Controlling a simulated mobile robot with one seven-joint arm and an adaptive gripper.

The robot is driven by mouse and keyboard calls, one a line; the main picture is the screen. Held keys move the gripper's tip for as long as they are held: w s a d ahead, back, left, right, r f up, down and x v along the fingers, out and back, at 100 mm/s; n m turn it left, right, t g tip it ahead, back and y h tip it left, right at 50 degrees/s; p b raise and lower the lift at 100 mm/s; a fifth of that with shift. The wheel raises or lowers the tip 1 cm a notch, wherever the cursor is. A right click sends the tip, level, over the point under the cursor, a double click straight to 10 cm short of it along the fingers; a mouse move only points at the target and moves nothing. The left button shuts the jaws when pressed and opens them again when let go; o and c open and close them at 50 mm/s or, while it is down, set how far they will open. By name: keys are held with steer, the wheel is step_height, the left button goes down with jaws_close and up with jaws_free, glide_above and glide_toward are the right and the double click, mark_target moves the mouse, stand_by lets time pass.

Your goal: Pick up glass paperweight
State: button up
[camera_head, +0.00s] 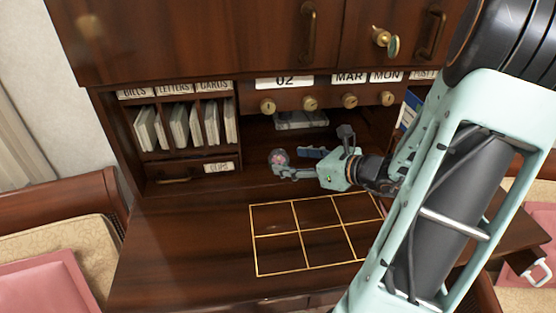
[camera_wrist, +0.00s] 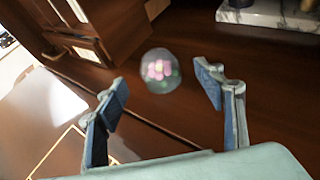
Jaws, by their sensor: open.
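The glass paperweight (camera_wrist: 160,71) is a clear dome with a pink flower inside. It stands on the dark wooden desk, just beyond and between my open fingers in the wrist view. In the head view the paperweight (camera_head: 279,157) shows small at the far left end of my gripper. My gripper (camera_head: 290,163) is open and reaches leftward low over the desk. In the wrist view my gripper (camera_wrist: 165,90) has its two blue-padded fingers apart, with nothing held.
Letter cubbies (camera_head: 184,125) stand at the back left, above a small drawer (camera_head: 190,171). A marble-based object (camera_head: 301,120) sits at the back under the knobbed date panel (camera_head: 318,98). A gold grid (camera_head: 315,232) marks the clear front desk surface (camera_head: 190,240).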

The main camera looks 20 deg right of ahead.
mark_target(286, 161)
steer(key=shift+f+x, duration=0.1)
steer(key=shift+x, duration=1.25)
steer(key=shift+f+x, duration=0.15)
steer(key=shift+x, duration=1.25)
steer(key=shift+s, duration=0.1)
steer(key=shift+c, duration=0.7)
steer(key=c, duration=1.4)
steer(key=shift+r, duration=0.1)
